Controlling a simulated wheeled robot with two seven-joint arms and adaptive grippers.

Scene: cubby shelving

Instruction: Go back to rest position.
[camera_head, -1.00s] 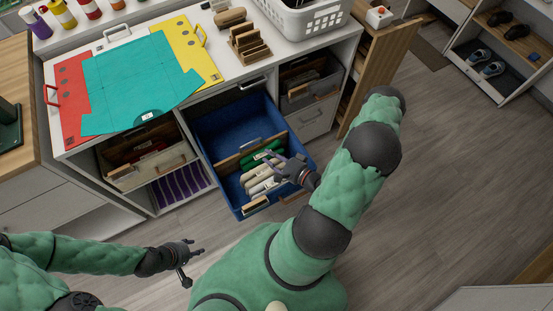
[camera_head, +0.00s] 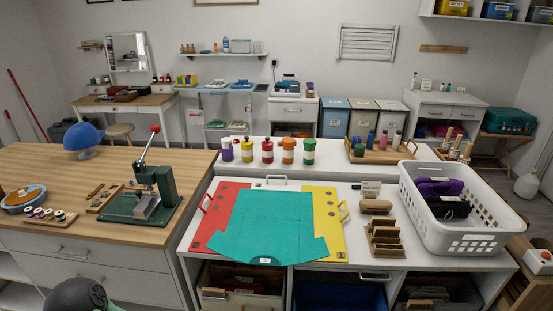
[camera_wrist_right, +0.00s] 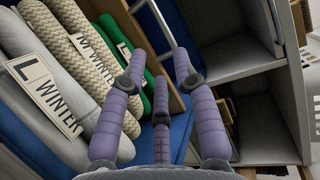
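My right gripper (camera_wrist_right: 158,82) shows in the right wrist view. Its purple-grey fingers are spread apart with nothing between them. Beyond them is the blue drawer (camera_wrist_right: 180,130). On the left of that view are rolled garments: a grey one with an "L WINTER" tag (camera_wrist_right: 45,95), a cream knitted one (camera_wrist_right: 95,70) with a partly hidden tag, and a green one (camera_wrist_right: 120,35). In the head view the blue drawer (camera_head: 340,296) shows only at the bottom edge. Neither gripper is in the head view; a dark and green part of my arm shows at bottom left.
A white worktop holds a teal sheet (camera_head: 265,225) over red and yellow boards, a wooden rack (camera_head: 385,240) and a white basket (camera_head: 470,235). A wooden counter (camera_head: 90,215) with a green press (camera_head: 150,190) stands left. A grey cubby wall (camera_wrist_right: 235,40) is beyond the fingers.

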